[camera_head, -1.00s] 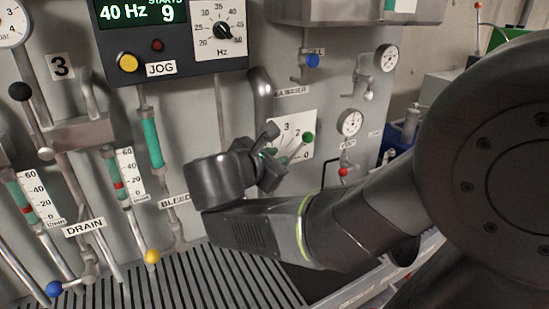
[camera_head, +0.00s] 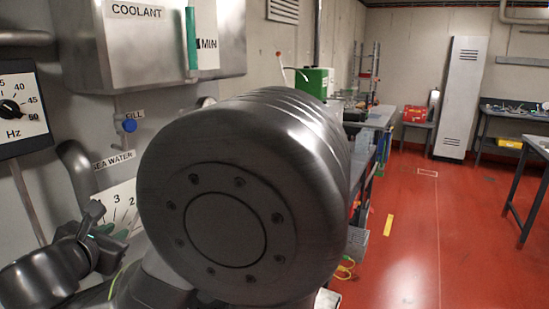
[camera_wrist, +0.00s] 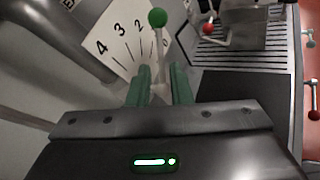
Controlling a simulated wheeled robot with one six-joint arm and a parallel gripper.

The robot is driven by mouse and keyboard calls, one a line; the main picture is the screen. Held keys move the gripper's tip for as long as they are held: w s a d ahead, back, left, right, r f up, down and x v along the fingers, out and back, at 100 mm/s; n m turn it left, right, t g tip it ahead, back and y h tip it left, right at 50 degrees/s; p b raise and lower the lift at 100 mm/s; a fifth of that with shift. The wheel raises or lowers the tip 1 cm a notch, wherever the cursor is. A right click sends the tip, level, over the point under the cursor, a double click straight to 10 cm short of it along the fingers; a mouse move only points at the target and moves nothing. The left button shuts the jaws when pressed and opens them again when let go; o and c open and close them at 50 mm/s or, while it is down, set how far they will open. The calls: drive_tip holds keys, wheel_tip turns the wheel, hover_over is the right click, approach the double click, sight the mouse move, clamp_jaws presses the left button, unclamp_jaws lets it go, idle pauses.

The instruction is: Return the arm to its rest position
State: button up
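My gripper (camera_head: 104,232) shows at the lower left of the head view, close to the white scale plate (camera_head: 120,205) with numbers. In the wrist view my gripper (camera_wrist: 160,82) has its two green-padded fingers apart, with the shaft of a green-knobbed lever (camera_wrist: 158,18) seen between them. There is a visible gap at each side of the shaft, and I cannot tell how deep it lies between the fingers. The scale plate (camera_wrist: 118,38) is behind the lever. My arm's large dark joint hides much of the middle of the head view.
The panel carries a coolant tank (camera_head: 150,50), a blue valve knob (camera_head: 129,125) and a Hz dial (camera_head: 12,108). A red-knobbed lever (camera_wrist: 208,30) and a slotted grate (camera_wrist: 245,58) are close in the wrist view. Red floor (camera_head: 430,230) lies open at the right.

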drive_tip(key=x, duration=1.1)
drive_tip(key=shift+w+a, duration=0.1)
drive_tip(key=v, duration=1.4)
drive_tip(key=x, duration=1.4)
drive_tip(key=shift+a+f, duration=0.1)
drive_tip(key=shift+s+a+r+n+t, duration=0.1)
drive_tip(key=shift+s+r+n+t, duration=0.25)
drive_tip(key=shift+t, duration=0.35)
